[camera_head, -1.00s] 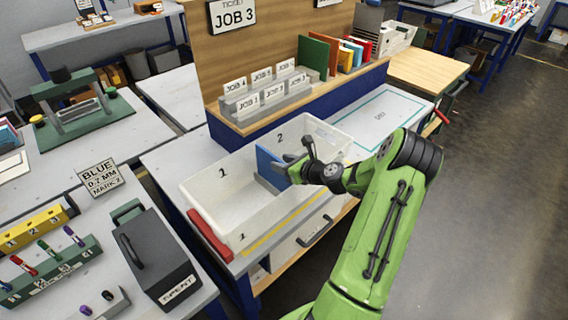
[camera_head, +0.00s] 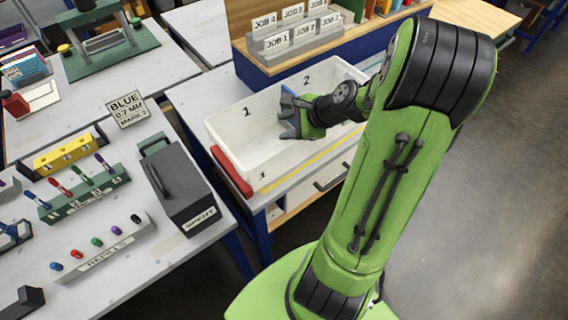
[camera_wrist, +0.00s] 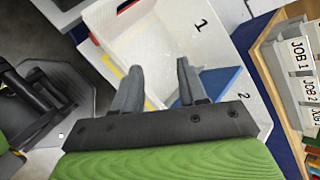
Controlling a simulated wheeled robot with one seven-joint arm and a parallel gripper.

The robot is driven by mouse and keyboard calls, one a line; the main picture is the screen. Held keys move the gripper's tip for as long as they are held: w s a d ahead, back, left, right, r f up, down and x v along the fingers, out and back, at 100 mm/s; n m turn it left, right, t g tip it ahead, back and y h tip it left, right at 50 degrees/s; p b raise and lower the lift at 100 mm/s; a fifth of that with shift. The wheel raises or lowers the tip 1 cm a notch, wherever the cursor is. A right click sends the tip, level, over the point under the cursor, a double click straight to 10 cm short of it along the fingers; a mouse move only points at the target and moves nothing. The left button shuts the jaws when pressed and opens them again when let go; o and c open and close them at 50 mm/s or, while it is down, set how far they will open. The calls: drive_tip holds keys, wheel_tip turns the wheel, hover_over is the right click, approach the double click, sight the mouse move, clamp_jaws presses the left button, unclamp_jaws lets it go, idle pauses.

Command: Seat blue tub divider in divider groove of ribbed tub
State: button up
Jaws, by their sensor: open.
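The ribbed tub (camera_head: 235,145) is a translucent white bin marked 1 and 2 on its far wall. The blue tub divider (camera_head: 287,104) is inside it near the middle, mostly hidden by my gripper in the head view. My gripper (camera_head: 290,122) is over the tub, beside the divider. In the wrist view, the fingers of my gripper (camera_wrist: 160,68) are spread with nothing between them. The blue divider (camera_wrist: 222,80) shows to the right of the right finger, towards mark 2. The groove is hidden, so I cannot tell how the divider sits in it.
A red block (camera_head: 231,170) is at the tub's left end. The job card rack (camera_head: 290,38) stands on a shelf behind the tub. A dark SPENT box (camera_head: 180,190) and pen holders (camera_head: 80,195) are on the left bench. Open floor lies to the right.

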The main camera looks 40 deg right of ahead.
drive_tip(key=s+a+r+n+g+h, duration=0.1)
drive_tip(key=s+a+r+n, duration=0.3)
drive_tip(key=a+n, duration=0.3)
drive_tip(key=s+a+r+n+g+h, duration=0.1)
drive_tip(key=s+a+r+n+g, duration=0.1)
drive_tip(key=s+a+r+n, duration=0.35)
drive_tip(key=s+a+r+n+h, duration=0.1)
drive_tip(key=s+a+n, duration=0.3)
drive_tip(key=s+n, duration=0.4)
drive_tip(key=shift+s+r+n+t, duration=0.2)
drive_tip(key=shift+r+n+t, duration=0.15)
drive_tip(key=shift+n, duration=0.7)
